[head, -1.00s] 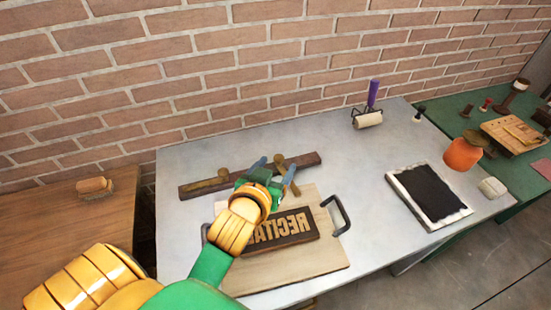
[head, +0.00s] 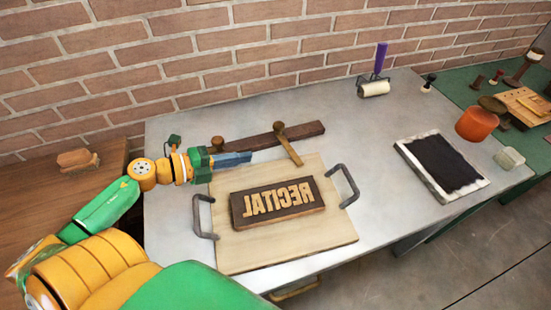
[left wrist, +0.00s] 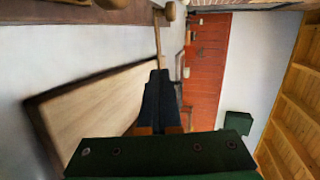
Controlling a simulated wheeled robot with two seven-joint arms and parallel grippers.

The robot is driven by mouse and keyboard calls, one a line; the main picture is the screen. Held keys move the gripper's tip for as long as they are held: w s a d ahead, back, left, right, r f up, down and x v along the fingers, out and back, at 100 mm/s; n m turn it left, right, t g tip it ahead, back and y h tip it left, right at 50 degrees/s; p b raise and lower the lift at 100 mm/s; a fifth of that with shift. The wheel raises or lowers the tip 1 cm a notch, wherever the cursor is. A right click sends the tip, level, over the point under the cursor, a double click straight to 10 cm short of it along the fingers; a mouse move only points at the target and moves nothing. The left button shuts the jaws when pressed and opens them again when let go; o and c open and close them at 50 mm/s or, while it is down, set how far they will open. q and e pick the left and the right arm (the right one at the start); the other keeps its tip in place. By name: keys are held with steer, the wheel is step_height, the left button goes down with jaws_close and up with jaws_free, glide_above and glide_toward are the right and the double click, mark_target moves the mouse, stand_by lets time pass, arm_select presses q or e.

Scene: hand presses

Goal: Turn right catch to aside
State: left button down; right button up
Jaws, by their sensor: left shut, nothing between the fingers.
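The right catch (head: 289,146) is a slim wooden bar with a round knob, pivoted on a dark wooden strip (head: 308,130). Its free end slants toward the front over the back edge of the pale board (head: 250,255). The left catch (head: 217,143) shows mainly as a knob; my left gripper hides part of it. My left gripper (head: 250,157) is shut and empty, pointing right, a little left of the right catch and apart from it. In the left wrist view its dark fingers (left wrist: 160,75) are together, with a wooden catch bar (left wrist: 157,38) beyond the tips.
The board has two dark handles and carries a RECITAL block (head: 278,203) in mirrored letters. A purple-handled roller (head: 374,87), a black-inked slab (head: 440,165) and an orange pot (head: 476,124) stand to the right. A brick wall (head: 200,50) closes the back.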

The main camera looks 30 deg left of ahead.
arm_select(q)
steer(key=shift+w+d+f, duration=0.1)
steer(key=shift+d, duration=0.15)
glide_toward(291, 150)
steer(key=x, duration=0.5)
steer(key=shift+w+d+f, duration=0.1)
steer(key=shift+w+d, duration=0.05)
steer(key=shift+d, duration=0.05)
arm_select(e)
steer(key=shift+d+r, duration=0.1)
steer(key=shift+r, duration=0.1)
arm_select(q)
steer(key=shift+p, duration=0.3)
arm_select(e)
steer(key=shift+r, duration=0.1)
arm_select(q)
steer(key=shift+d+n+y, duration=0.2)
steer(key=shift+n+y, duration=0.1)
steer(key=shift+y, duration=0.2)
arm_select(e)
steer(key=shift+w+d+r, duration=0.25)
steer(key=shift+d, duration=0.2)
